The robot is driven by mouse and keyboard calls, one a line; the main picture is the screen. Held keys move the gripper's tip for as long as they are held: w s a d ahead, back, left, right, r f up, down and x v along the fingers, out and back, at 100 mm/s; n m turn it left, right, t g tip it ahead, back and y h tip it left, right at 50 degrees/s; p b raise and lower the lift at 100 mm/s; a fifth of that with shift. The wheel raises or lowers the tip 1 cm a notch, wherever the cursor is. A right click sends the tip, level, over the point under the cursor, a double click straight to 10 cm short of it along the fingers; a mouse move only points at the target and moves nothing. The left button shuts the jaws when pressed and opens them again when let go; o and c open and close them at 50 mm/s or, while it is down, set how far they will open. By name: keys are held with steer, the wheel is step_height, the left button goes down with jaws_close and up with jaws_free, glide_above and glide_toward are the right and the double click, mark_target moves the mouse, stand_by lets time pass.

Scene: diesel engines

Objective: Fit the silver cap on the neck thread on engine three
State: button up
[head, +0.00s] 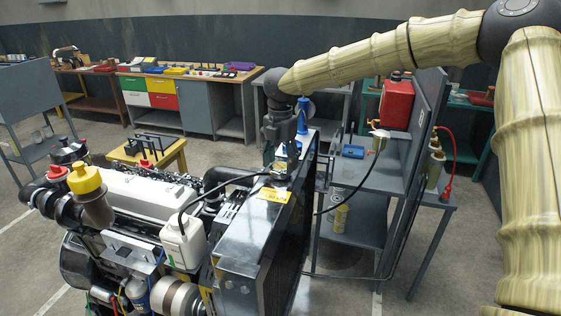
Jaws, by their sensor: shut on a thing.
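My gripper (281,156) points down over the near engine's radiator top, with its fingers closed. A small pale, silvery piece shows at the fingertips and looks like the silver cap (283,165); the fingers hide most of it. The radiator neck is right below the fingertips, near the end of a thin black hose. Its thread is hidden, and I cannot tell whether the cap touches it. The engine (140,190) has a white valve cover and stands at the left. No engine number is readable.
A yellow label (274,195) lies on the radiator top (245,225). A white bottle (184,243) and a yellow cap (86,179) are on the engine. Benches line the back.

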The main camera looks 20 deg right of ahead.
mark_target(281, 165)
steer(key=m, duration=0.3)
steer(key=shift+f, duration=0.15)
steer(key=o, duration=1.2)
steer(key=shift+m, duration=0.5)
steer(key=o, duration=0.5)
steer(key=shift+d, duration=0.1)
steer(key=shift+c, duration=0.2)
steer(key=shift+c, duration=0.4)
steer(key=shift+r, duration=0.2)
steer(key=shift+r, duration=3.4)
